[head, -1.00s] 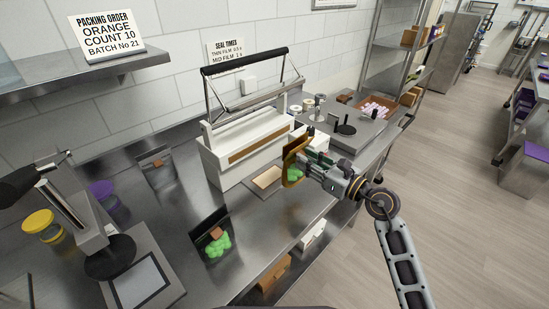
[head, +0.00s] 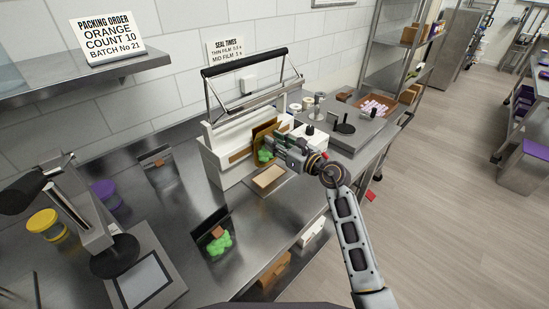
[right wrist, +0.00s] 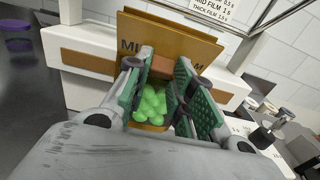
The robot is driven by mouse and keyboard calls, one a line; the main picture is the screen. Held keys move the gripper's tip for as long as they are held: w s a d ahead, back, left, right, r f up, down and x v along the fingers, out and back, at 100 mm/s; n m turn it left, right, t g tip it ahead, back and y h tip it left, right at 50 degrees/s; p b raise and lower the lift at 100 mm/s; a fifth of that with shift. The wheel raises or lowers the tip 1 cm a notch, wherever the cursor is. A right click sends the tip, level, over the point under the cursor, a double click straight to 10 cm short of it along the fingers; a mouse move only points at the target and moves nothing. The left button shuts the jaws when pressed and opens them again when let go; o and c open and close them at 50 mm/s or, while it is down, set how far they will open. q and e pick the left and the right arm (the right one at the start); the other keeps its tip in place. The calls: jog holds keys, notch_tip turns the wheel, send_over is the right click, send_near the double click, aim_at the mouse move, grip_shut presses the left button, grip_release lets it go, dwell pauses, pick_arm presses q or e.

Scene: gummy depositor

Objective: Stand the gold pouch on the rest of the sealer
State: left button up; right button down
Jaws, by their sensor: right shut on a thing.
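The gold pouch (head: 262,137), with green gummies showing at its front, is held upright by my right gripper (head: 277,150). In the right wrist view the pouch (right wrist: 190,48) stands between the green-padded fingers (right wrist: 165,88), which are shut on it. The sealer (head: 228,133) is a white box with a raised black-handled arm and a brown strip on its front. The pouch is in front of the sealer's right part. The rest, a tan pad (head: 269,178) on a grey plate, lies in front of the sealer, below the pouch. My left gripper does not show.
A dark pouch with green gummies (head: 217,236) stands on the steel counter in front, and another dark pouch (head: 158,168) stands left of the sealer. A scale (head: 140,280) is at front left. A grey machine (head: 345,133) stands right of the sealer.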

aim_at(271, 155)
notch_tip(271, 155, down, 2)
jog(key=shift+d, duration=0.1)
jog(key=shift+f, duration=0.1)
dwell(0.3)
notch_tip(271, 155, down, 4)
jog(key=shift+r+b, duration=0.2)
jog(key=shift+b, duration=0.1)
jog(key=shift+w+a+f, duration=0.25)
jog(key=shift+a+f, duration=0.05)
jog(key=shift+f, duration=0.3)
jog(key=c, duration=1.2)
grip_release()
jog(key=shift+f, duration=0.1)
jog(key=shift+c, duration=0.2)
jog(key=shift+d, duration=0.1)
